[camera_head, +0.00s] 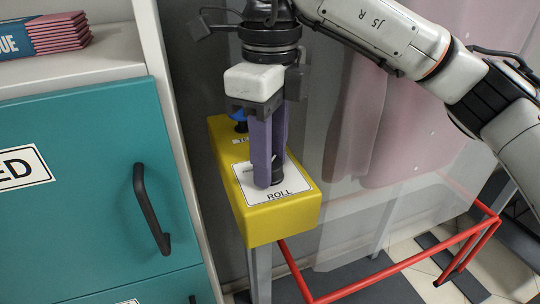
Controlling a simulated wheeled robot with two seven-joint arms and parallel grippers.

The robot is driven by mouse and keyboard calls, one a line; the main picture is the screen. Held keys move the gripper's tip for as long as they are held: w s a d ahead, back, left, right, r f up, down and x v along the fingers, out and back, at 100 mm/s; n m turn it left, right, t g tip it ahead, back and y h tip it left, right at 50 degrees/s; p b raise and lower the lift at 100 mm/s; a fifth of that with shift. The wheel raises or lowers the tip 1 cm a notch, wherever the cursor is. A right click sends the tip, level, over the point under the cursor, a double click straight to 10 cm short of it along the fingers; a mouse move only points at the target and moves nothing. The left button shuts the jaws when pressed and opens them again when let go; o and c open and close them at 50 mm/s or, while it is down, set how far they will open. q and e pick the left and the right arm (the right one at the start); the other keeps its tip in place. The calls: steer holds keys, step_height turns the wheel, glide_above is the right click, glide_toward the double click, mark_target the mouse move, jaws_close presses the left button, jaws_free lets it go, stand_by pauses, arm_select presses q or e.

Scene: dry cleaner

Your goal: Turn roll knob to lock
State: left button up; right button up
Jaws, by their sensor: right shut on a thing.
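The yellow control box (283,216) stands on a grey post in the middle of the view. Its top has a white plate (295,183) marked "ROLL". My right gripper (268,178) comes down from above, with its purple fingers over this plate. It is shut on the dark roll knob (292,178), which is mostly hidden behind the fingers. Which way the knob points cannot be told. A blue knob (239,117) shows at the back of the box, by a partly hidden label. My left gripper is not in view.
A teal cabinet (90,215) with a black handle (150,208) stands at the left, below a shelf with a stack of booklets (58,34). A red rail (400,262) and a clear panel with pink garments behind it are at the right.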

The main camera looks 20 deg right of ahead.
stand_by(0.4)
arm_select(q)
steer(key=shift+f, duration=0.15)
arm_select(e)
steer(key=o, duration=1.1)
steer(key=shift+c, duration=0.2)
steer(key=shift+r, duration=0.1)
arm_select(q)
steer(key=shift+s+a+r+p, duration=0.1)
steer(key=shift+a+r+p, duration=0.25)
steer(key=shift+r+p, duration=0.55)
arm_select(e)
step_height(320, 180, up, 10)
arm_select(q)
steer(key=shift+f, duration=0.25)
arm_select(e)
steer(key=shift+r, duration=0.1)
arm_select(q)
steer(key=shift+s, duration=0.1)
